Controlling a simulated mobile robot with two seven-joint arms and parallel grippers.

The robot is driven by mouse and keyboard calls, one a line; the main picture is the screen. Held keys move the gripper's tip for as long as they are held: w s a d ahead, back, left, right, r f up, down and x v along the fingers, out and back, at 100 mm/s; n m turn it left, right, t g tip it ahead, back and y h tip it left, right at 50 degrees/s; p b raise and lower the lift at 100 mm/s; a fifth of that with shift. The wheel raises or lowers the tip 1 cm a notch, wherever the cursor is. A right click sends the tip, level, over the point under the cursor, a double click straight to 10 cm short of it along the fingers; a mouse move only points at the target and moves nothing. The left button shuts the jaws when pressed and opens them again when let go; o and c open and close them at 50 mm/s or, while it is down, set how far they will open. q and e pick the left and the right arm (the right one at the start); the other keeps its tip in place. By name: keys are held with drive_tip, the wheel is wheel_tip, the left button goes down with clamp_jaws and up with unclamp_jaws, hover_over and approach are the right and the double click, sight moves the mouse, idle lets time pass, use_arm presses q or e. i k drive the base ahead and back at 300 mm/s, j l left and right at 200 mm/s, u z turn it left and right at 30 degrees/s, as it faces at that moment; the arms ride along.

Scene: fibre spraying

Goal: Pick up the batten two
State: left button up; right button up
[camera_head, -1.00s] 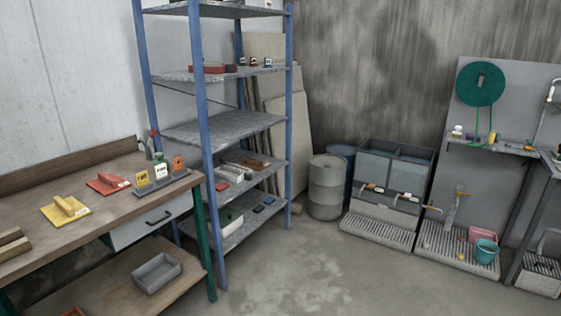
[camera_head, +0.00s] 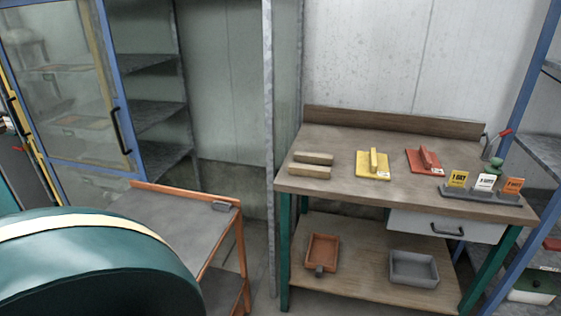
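Two wooden battens lie side by side on the left part of the wooden workbench top (camera_head: 335,187). The back batten (camera_head: 313,158) and the front batten (camera_head: 309,171) are short, pale brown blocks lying lengthwise, with a small gap between them. I see no label telling which one is batten two. Neither of my grippers is in view.
Right of the battens are a yellow float (camera_head: 372,165), a red float (camera_head: 424,161) and a grey card holder (camera_head: 483,193). An orange-framed cart (camera_head: 175,225) stands left of the bench. A large teal rounded shape (camera_head: 95,272) blocks the lower left.

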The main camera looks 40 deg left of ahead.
sight(299, 169)
drive_tip(key=i+l+u, duration=0.1)
drive_tip(key=u, duration=0.4)
drive_tip(key=i+l+u, duration=0.2)
drive_tip(key=u, duration=0.3)
drive_tip(key=i+l+u, duration=0.2)
drive_tip(key=u, duration=0.3)
drive_tip(key=i+l+u, duration=0.15)
drive_tip(key=u, duration=0.2)
drive_tip(key=i+l+u, duration=0.1)
drive_tip(key=l+u, duration=0.25)
drive_tip(key=i+l+u, duration=0.1)
drive_tip(key=l+u, duration=0.25)
